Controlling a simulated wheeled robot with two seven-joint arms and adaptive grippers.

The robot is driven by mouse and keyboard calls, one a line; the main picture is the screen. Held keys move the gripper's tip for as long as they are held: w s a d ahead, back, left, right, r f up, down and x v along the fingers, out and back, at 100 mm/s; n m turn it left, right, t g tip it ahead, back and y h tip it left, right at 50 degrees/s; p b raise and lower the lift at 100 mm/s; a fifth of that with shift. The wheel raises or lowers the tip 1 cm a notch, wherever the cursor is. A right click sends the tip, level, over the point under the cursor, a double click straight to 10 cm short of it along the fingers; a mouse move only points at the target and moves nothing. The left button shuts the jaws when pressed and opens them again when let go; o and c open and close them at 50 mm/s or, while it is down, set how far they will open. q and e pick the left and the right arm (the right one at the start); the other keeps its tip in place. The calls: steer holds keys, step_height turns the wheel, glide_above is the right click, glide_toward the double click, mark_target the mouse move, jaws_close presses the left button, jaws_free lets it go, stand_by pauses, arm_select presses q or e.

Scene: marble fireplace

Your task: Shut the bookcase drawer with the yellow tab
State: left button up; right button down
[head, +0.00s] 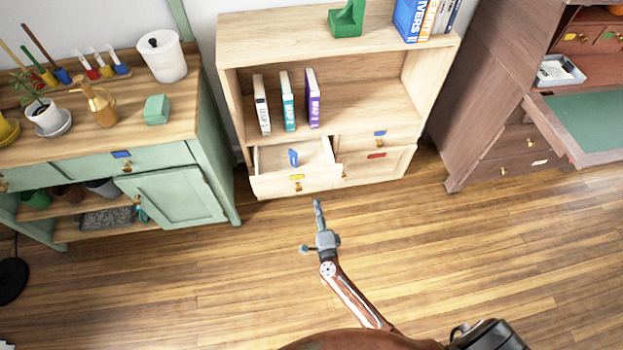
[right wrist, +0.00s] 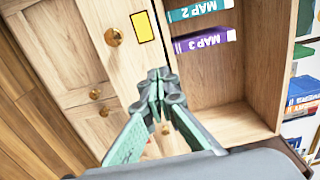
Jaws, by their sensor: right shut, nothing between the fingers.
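The wooden bookcase (head: 228,95) stands against the wall in the head view. Its drawer with the yellow tab (head: 297,177) is pulled out at the lower left, and a small blue object (head: 293,158) is inside. In the right wrist view the yellow tab (right wrist: 142,27) and a brass knob (right wrist: 114,37) show on the drawer front. My right gripper (head: 318,204) is shut and empty, in front of the drawer and a little right of its tab. Its closed fingers (right wrist: 158,90) show in the wrist view. My left gripper is out of view.
Right of the open drawer are closed fronts with a blue tab (head: 380,133) and a red tab (head: 376,155). Books (head: 288,101) stand on the shelf above. A green cabinet (head: 175,190) is left, a brown desk (head: 500,125) right. The wooden floor (head: 230,270) in front is clear.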

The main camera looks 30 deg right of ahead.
steer(key=b, duration=0.2)
glide_toward(311, 172)
steer(key=w, duration=0.4)
steer(key=shift+w+d+f+b, duration=0.2)
steer(key=shift+w+d+b, duration=0.35)
steer(key=shift+w+d, duration=0.25)
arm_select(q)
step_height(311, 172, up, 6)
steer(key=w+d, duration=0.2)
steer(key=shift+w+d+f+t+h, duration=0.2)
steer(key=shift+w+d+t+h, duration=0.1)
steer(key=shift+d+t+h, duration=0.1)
arm_select(e)
steer(key=shift+w+r, duration=0.15)
steer(key=shift+w, duration=0.4)
steer(key=shift+d, duration=0.15)
